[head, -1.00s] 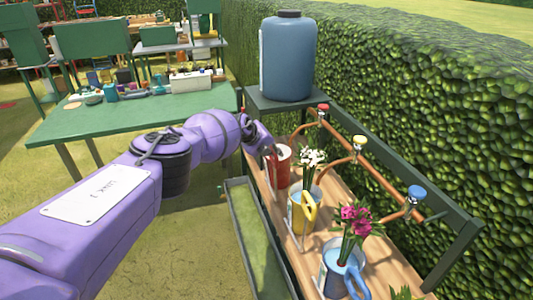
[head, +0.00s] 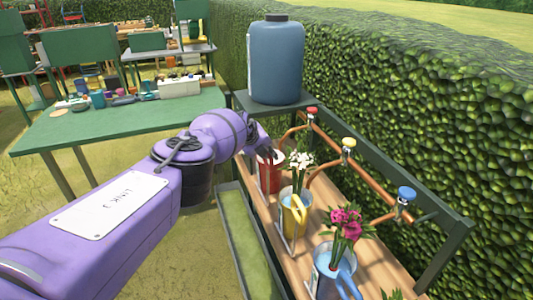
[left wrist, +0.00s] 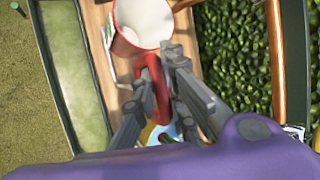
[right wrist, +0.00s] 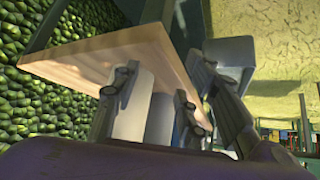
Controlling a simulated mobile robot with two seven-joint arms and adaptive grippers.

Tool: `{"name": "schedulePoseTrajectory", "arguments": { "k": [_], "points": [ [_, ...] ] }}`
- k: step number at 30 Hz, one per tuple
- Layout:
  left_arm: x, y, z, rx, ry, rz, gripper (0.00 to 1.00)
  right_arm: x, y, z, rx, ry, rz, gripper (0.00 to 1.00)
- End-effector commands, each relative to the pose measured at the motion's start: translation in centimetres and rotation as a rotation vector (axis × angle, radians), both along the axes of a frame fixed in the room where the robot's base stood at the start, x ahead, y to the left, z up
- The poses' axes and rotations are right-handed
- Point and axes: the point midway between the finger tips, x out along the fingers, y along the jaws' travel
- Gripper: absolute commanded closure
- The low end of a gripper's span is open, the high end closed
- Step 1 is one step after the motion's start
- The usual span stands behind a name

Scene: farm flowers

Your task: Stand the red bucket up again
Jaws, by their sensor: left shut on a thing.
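The red bucket (head: 268,174) is at the far end of the wooden shelf, under the red tap, and looks roughly upright in the head view. My left gripper (head: 262,149) is at its top and partly hides it. In the left wrist view, the white inside and red rim of the bucket (left wrist: 127,44) show, and my left gripper (left wrist: 160,60) is shut on its red handle (left wrist: 153,78). Whether its base rests flat is hidden. My right gripper (right wrist: 158,84) has its fingers apart, near a wooden board; it is outside the head view.
A yellow bucket (head: 292,216) with white flowers and a blue one (head: 325,276) with pink flowers stand nearer on the shelf (head: 310,232). Copper pipes with taps run along the right. A blue tank (head: 276,62) stands behind. A trough (head: 247,245) lies left of the shelf.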

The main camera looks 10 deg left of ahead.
Motion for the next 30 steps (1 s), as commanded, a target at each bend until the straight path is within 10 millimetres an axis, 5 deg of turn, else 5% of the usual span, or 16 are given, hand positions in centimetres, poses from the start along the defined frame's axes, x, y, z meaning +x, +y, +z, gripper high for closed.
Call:
{"name": "schedulePoseTrajectory", "arguments": {
  "k": [3,4,8,30],
  "points": [
    [-0.1,-0.8,-0.3,-0.007,0.005,-0.008,1.00,-0.4,-0.1,-0.1,0.000,0.006,-0.002,0.60],
    [-0.1,-0.8,-0.3,-0.008,0.004,-0.008,0.86,-0.4,-0.1,-0.2,0.000,0.008,-0.002,0.60],
    [-0.1,-0.7,-0.2,-0.007,0.003,-0.007,0.71,-0.6,-0.1,-0.2,-0.001,0.010,-0.002,0.60],
    [-0.4,0.2,1.6,0.003,-0.006,-0.006,0.71,0.0,0.0,0.0,0.000,-0.001,0.001,0.60]
  ]
}}
